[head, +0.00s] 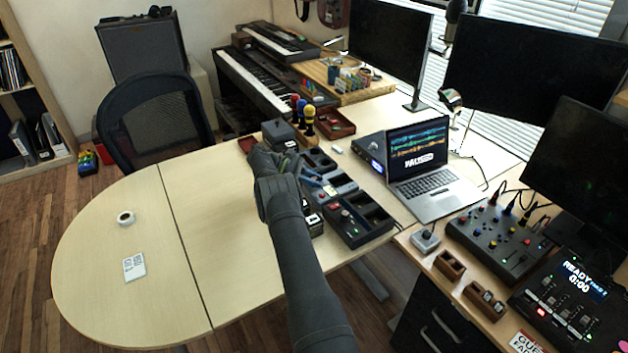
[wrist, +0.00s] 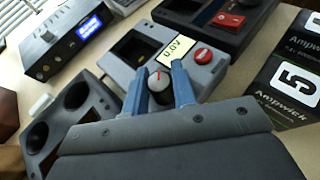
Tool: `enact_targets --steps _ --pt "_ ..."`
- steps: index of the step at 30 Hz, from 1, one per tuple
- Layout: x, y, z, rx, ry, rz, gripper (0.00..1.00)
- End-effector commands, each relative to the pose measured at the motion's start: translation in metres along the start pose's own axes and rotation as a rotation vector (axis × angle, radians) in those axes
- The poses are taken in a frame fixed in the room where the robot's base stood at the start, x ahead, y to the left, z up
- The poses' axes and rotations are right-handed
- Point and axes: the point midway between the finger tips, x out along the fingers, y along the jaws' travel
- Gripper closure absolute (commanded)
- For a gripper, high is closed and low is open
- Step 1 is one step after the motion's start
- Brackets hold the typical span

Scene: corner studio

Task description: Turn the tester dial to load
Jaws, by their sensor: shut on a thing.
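The tester is a grey box (wrist: 205,72) with a dial (wrist: 160,76), a yellow display label reading about 0.0V (wrist: 172,48) and a red button (wrist: 203,56). The dial is a dark round knob with a red mark on its pale top. My gripper (wrist: 157,86) has its two blue fingers shut on the dial, one on each side. In the head view the gripper is over the row of grey devices on the table, and its hand hides the dial. The dial's position markings cannot be read.
A dark box with a red switch (wrist: 228,20) stands just beyond the tester. A laptop (head: 420,172) sits to the right. The table's left part (head: 100,235) is mostly clear.

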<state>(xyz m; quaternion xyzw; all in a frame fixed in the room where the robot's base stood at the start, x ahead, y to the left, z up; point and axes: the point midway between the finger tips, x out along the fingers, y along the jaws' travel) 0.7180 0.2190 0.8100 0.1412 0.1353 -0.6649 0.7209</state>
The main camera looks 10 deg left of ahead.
Motion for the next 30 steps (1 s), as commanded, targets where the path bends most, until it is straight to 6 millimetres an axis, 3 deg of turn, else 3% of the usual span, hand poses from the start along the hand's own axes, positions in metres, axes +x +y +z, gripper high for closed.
enact_targets --steps 5,6,9,20,27,30 --pt "0.001 -0.001 0.0 0.0 -0.001 -0.003 0.98" --pt "0.001 -0.001 0.0 0.0 -0.001 -0.003 0.72" --pt "0.001 0.0 0.0 0.0 -0.001 -0.002 0.54" --pt "-0.001 0.0 0.004 0.0 0.0 -0.001 0.54" --pt "-0.015 0.001 0.038 0.003 0.001 -0.001 0.54" --pt "-0.009 -0.002 0.048 -0.001 -0.002 -0.003 0.54"
